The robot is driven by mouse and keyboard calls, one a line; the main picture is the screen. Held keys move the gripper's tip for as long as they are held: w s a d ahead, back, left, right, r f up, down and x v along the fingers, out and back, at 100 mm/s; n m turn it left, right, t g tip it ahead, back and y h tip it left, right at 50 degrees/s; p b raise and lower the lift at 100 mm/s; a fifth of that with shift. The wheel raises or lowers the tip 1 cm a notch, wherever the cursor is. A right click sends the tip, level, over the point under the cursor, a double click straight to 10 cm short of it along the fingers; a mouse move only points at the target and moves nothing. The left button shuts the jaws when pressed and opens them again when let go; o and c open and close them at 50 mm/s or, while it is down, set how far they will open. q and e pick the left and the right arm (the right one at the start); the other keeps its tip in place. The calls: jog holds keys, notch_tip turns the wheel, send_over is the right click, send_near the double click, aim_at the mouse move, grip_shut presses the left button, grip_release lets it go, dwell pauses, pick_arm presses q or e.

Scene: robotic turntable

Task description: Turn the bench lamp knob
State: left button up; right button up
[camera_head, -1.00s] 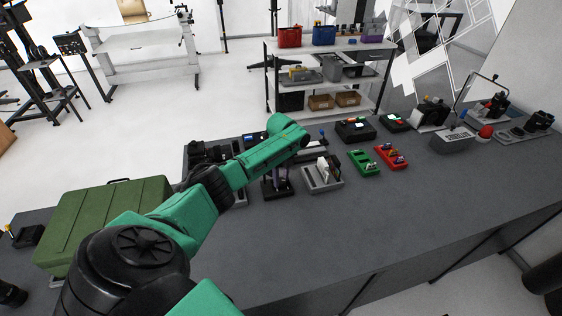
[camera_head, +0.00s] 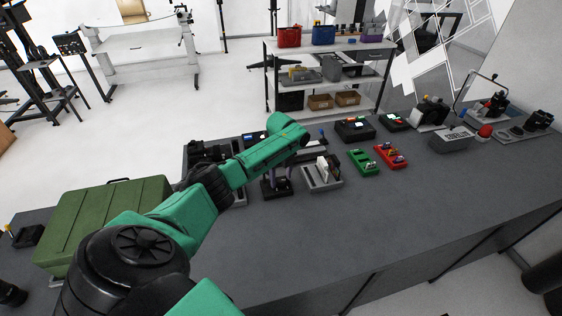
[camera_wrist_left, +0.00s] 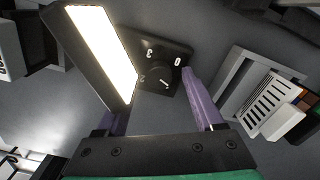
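The bench lamp (camera_wrist_left: 100,52) shows in the left wrist view as a tilted dark head with a bright lit panel. Its black base carries a round dark knob (camera_wrist_left: 156,76) ringed by white numerals, 0 to 3. My left gripper (camera_wrist_left: 155,88) has two purple fingers spread apart, pointing at the base, with the knob between their lines. The left finger is partly hidden behind the lamp head. I cannot tell whether either finger touches the knob. In the head view the lamp's base (camera_head: 277,190) is mostly covered by my left gripper (camera_head: 276,174). My right gripper is out of view.
A grey holder with a white slotted block (camera_wrist_left: 268,102) stands close right of the lamp. Green (camera_head: 364,161) and red (camera_head: 390,156) trays lie farther right. A green case (camera_head: 105,215) sits at the left. The bench's front right (camera_head: 400,215) is clear.

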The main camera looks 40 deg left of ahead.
aim_at(281, 180)
pick_arm(q)
notch_tip(281, 180, up, 14)
jog(key=b, duration=0.2)
jog(key=shift+r, duration=0.25)
